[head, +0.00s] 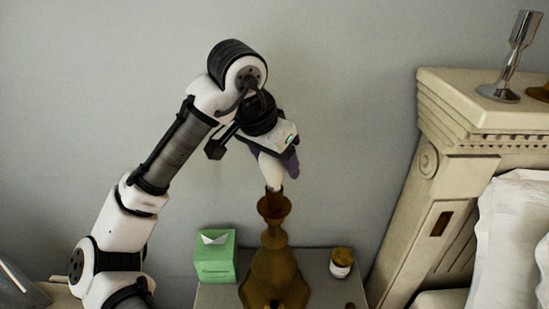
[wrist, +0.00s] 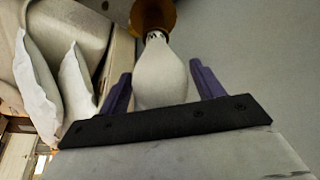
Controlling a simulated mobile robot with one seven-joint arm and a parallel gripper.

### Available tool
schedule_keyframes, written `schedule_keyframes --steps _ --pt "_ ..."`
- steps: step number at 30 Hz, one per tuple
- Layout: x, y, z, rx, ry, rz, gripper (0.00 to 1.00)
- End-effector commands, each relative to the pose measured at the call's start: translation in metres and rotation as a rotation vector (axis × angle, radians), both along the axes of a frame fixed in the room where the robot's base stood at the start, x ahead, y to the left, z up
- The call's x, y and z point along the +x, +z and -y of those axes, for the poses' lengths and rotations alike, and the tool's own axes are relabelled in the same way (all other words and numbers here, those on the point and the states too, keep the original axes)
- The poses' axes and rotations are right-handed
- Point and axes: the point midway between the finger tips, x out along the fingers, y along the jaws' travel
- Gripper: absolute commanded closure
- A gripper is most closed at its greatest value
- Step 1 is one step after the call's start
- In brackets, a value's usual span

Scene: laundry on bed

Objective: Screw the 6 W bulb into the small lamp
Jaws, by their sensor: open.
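The brass lamp (head: 272,272) stands on the nightstand, and its socket end (wrist: 153,14) shows at the top of the wrist view. A white bulb (head: 271,170) is at the lamp's top, its narrow end toward the socket. In the wrist view the bulb (wrist: 160,75) has its metal base partly visible at the socket; I cannot tell how deep it sits. No wattage mark is readable. My gripper (head: 284,163) is above the lamp. Its purple fingers are open on either side of the bulb, with gaps visible in the wrist view (wrist: 162,74).
A green tissue box (head: 214,259) and a small jar with a yellowish lid (head: 341,262) flank the lamp on the grey nightstand (head: 315,263). The carved headboard (head: 445,150) and white pillows (head: 515,235) are to the right. A metal stand (head: 508,65) is on the headboard.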

Motion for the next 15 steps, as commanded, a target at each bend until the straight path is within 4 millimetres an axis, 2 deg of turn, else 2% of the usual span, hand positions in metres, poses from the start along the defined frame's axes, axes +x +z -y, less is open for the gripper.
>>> schedule_keyframes --steps 8,15 --pt "0.0001 0.0003 0.0 0.002 0.172 0.002 0.34" --pt "0.0005 0.0005 0.0 0.003 0.397 0.002 0.34"
